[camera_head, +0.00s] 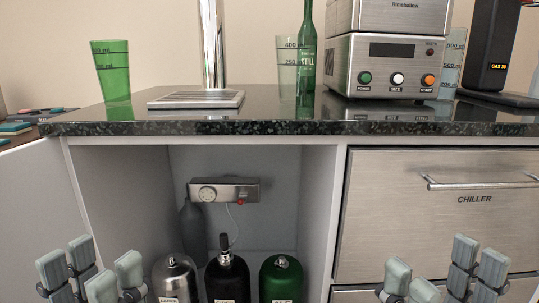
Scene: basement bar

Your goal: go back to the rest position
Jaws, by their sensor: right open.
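My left gripper (91,270) is at the bottom left, in front of the cabinet's left side. Its fingers point up and stand apart, with nothing seen between them. My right gripper (443,273) is at the bottom right, in front of the chiller drawers. Its fingers are also apart and empty. The lower parts of both grippers are cut off by the picture's bottom edge.
The dark counter (270,128) carries a green cup (113,70), clear cup, green bottle (307,55), metal machine (393,67) and tap (195,98). A chiller drawer (430,215) is closed.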

